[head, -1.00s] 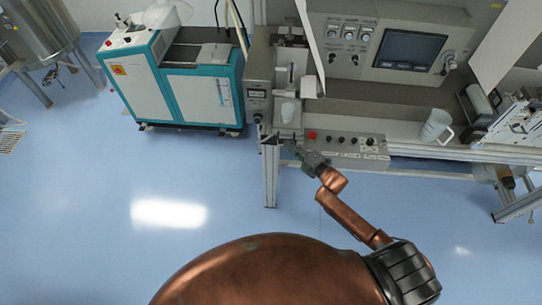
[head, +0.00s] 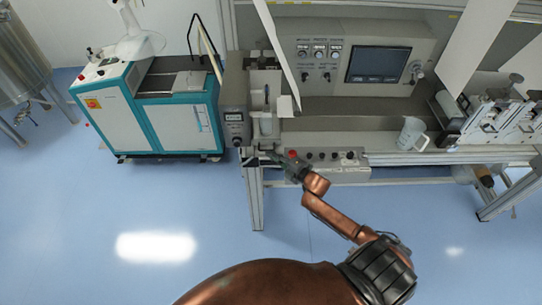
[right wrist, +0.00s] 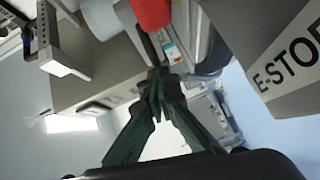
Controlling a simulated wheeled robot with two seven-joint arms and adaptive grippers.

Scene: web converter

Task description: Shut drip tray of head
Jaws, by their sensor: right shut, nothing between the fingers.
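The head unit (head: 234,112) is a grey box with a small display at the left end of the machine. A light grey tray-like part (head: 263,142), which looks like the drip tray, is low at its front right; how far it is out I cannot tell. A small whitish container (head: 266,124) stands just above it. My right gripper (head: 272,156) is shut and empty just below and in front of this part; I cannot tell if it touches. In the right wrist view its dark green fingers (right wrist: 157,82) meet at the tips. My left gripper is not in view.
A control box (head: 325,166) with a red button and several knobs is close to the right of my gripper. A clear jug (head: 412,134) stands on the bench. A teal and white cabinet (head: 170,125) is left. The blue floor in front is clear.

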